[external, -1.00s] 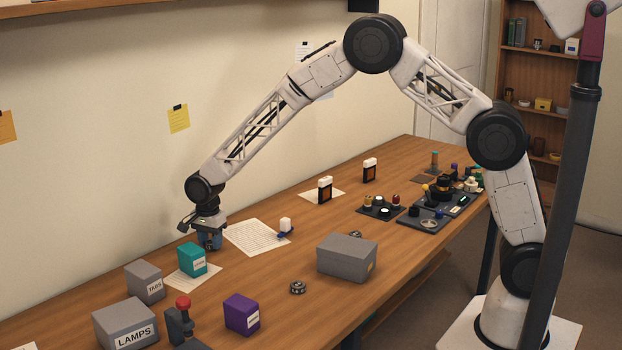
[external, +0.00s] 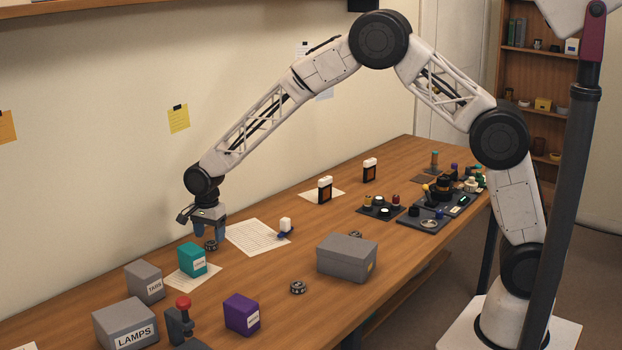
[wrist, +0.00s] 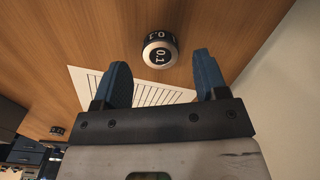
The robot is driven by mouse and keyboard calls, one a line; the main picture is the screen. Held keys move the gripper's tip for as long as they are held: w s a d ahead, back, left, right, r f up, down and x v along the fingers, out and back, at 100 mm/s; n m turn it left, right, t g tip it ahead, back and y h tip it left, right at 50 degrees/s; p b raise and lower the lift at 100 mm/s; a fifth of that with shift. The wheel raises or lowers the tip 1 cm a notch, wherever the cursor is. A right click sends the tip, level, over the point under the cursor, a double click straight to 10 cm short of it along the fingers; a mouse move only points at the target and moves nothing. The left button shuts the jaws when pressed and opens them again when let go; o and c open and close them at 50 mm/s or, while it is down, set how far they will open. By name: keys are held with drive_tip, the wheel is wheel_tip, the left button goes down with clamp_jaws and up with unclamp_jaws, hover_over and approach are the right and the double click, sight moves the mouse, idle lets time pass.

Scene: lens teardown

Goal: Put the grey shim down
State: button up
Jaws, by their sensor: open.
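The grey shim (external: 210,245) is a small round piece with a dark rim, standing on the wooden table beside the teal box.
The teal box (external: 192,259) stands close in front on a paper. A written sheet (external: 257,237) lies to the right. Similar round pieces lie by the grey box (external: 347,258), one in front (external: 298,287) and one behind (external: 355,234). The wall is close behind.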

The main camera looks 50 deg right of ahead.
sight(212, 242)
wheel_tip(212, 242, up, 9)
drive_tip(key=shift+r, duration=0.2)
idle(0.3)
idle(0.5)
drive_tip(key=shift+r, duration=0.1)
drive_tip(key=s+d+r+n+t, duration=0.1)
drive_tip(key=s+d+r+n, duration=0.6)
drive_tip(key=s+d+r, duration=1.45)
drive_tip(key=s+d+f+n, duration=0.1)
drive_tip(key=s+d+n, duration=0.1)
drive_tip(key=s, duration=0.8)
drive_tip(key=s+d+f+n+t, duration=0.1)
drive_tip(key=s+d+n, duration=0.2)
drive_tip(key=s, duration=0.8)
drive_tip(key=s+d+f+n, duration=0.1)
drive_tip(key=s+d, duration=0.4)
drive_tip(key=s, duration=0.6)
drive_tip(key=shift+s+n+t, duration=0.2)
drive_tip(key=shift+n+t, duration=0.1)
drive_tip(key=shift+n, duration=0.6)
